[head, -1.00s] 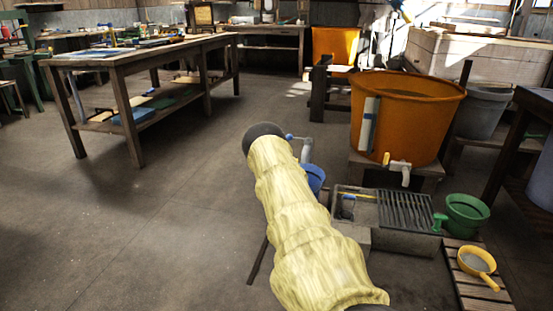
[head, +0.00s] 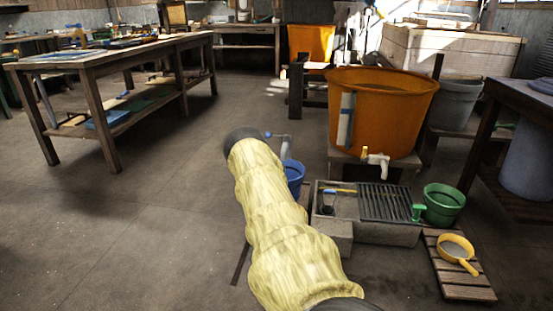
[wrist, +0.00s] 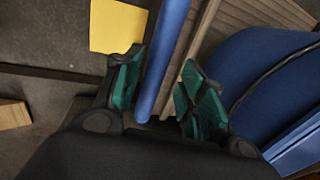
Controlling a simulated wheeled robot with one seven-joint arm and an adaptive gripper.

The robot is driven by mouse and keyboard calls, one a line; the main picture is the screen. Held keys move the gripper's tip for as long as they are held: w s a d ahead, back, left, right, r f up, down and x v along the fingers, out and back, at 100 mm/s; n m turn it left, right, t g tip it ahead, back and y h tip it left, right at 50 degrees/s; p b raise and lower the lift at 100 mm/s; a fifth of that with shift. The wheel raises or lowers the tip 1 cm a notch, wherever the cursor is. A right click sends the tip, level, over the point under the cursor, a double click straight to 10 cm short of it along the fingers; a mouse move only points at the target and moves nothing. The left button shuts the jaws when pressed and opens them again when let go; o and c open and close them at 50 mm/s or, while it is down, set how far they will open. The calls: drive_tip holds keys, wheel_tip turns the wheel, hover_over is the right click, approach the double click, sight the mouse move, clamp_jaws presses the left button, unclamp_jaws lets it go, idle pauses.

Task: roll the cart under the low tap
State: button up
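The orange tub (head: 385,105) has a white tap (head: 378,163) low on its front. A blue bucket (head: 295,178) shows partly behind my yellow-sleeved arm, beside a grey upright with a blue knob (head: 284,143). The cart cannot be made out in the head view. In the wrist view, a blue bar (wrist: 163,62) runs between my gripper's green-padded fingers (wrist: 160,98). The fingers are apart; I cannot tell whether they touch the bar. Slatted wood (wrist: 240,30) and a large blue rounded thing (wrist: 265,75) lie to its right. My gripper is hidden in the head view.
A stone trough with a grate (head: 385,230) stands below the tub. A green bucket (head: 443,204) and a yellow pan (head: 457,250) on a slatted board are to its right. A thin dark strip (head: 240,265) lies by my arm. Open floor (head: 130,230) spreads left.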

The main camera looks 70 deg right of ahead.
drive_tip(key=shift+w+f, duration=0.1)
drive_tip(key=shift+f, duration=0.05)
drive_tip(key=shift+a, duration=0.1)
wheel_tip(320, 180, up, 12)
drive_tip(key=a, duration=0.2)
drive_tip(key=shift+s+f, duration=0.25)
idle(0.4)
idle(0.5)
